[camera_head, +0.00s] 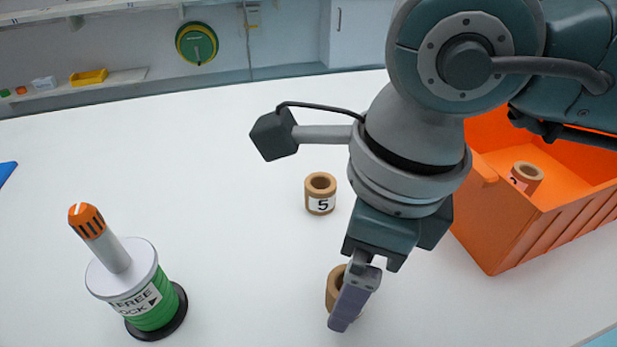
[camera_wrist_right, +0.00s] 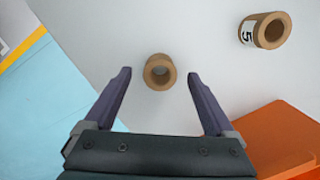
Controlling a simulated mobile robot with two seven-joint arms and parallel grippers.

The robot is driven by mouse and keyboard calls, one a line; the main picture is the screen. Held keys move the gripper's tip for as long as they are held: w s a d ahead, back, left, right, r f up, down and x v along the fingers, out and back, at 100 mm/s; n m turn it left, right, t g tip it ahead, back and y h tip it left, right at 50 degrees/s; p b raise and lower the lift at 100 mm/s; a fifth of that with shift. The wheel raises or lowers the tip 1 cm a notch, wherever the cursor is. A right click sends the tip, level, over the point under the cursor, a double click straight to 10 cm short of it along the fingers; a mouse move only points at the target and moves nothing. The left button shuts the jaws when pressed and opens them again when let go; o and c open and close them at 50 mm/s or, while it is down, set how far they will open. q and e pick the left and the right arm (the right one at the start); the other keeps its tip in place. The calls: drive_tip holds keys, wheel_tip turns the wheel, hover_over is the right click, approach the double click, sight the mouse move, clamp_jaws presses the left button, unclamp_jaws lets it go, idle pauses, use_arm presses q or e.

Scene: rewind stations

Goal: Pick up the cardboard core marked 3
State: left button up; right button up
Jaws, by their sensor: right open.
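A brown cardboard core (camera_head: 333,283) stands on the white table, partly hidden behind my right gripper (camera_head: 345,308). In the right wrist view this core (camera_wrist_right: 159,83) lies between the two spread fingers of my right gripper (camera_wrist_right: 159,74), with a gap on each side. Its number does not show in either view. My right gripper is open, empty and pointing down at it. A second core (camera_head: 320,186) marked 5 stands farther back; it also shows at the upper right of the right wrist view (camera_wrist_right: 262,30). My left gripper is out of view.
An orange crate (camera_head: 545,235) at the right holds another core (camera_head: 527,175), its label only partly visible. A spindle (camera_head: 150,300) with green windings and an orange-tipped post stands at the left front. The table between spindle and cores is clear.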

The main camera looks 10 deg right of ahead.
wheel_tip(320, 180, down, 3)
drive_tip(key=shift+a+r, duration=0.1)
drive_tip(key=c, duration=1.4)
drive_tip(key=shift+w+r, duration=0.1)
